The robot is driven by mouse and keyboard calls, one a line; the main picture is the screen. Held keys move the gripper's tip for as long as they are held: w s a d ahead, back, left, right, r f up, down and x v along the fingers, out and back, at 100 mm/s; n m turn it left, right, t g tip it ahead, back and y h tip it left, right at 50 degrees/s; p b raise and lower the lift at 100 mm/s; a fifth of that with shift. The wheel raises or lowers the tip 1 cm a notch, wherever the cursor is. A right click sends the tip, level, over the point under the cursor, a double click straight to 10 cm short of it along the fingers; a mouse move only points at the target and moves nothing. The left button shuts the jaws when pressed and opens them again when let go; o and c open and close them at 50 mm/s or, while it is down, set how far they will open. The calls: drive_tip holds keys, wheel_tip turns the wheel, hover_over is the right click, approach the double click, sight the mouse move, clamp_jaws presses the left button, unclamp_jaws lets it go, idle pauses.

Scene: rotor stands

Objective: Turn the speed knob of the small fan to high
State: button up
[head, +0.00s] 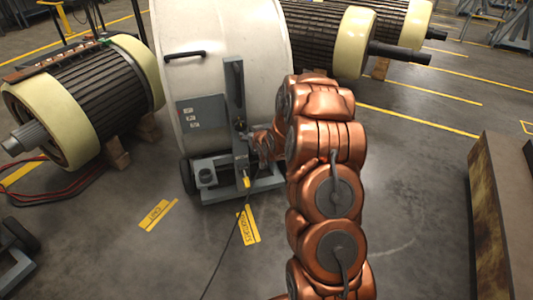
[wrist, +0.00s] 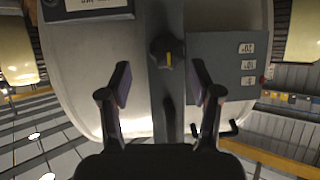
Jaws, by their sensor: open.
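The fan is a large white drum (head: 215,60) on a grey wheeled stand in the head view. Its white body fills the back of the wrist view. A dark round knob (wrist: 166,50) with a yellow pointer mark sits on a grey upright post (wrist: 167,105). The mark runs along the post, on the knob's lower half in the picture. A grey label panel (wrist: 225,65) with several small white labels is right of the knob. My gripper (wrist: 161,82) is open and empty; its fingertips are apart, on either side of the post, just below the knob in the picture. In the head view my arm partly hides the gripper.
Large dark rotors with cream ends stand at the left (head: 85,100) and behind the fan (head: 325,40). A brown-grey block (head: 495,210) is at the right. A dark cable (head: 225,250) runs along the floor. Floor between arm and block is clear.

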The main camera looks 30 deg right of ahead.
drive_tip(key=d+f+m+t+h+b, duration=0.1)
drive_tip(key=d+f+t+b, duration=0.1)
drive_tip(key=d+f+b, duration=0.45)
drive_tip(key=d+f+m+t+h+b, duration=0.1)
drive_tip(key=d+f+t+b, duration=0.15)
drive_tip(key=f, duration=0.65)
drive_tip(key=b+x, duration=0.1)
drive_tip(key=x, duration=0.6)
drive_tip(key=shift+w+d+r, duration=0.15)
drive_tip(key=shift+w+d, duration=0.05)
drive_tip(key=shift+d, duration=0.15)
drive_tip(key=c, duration=1.1)
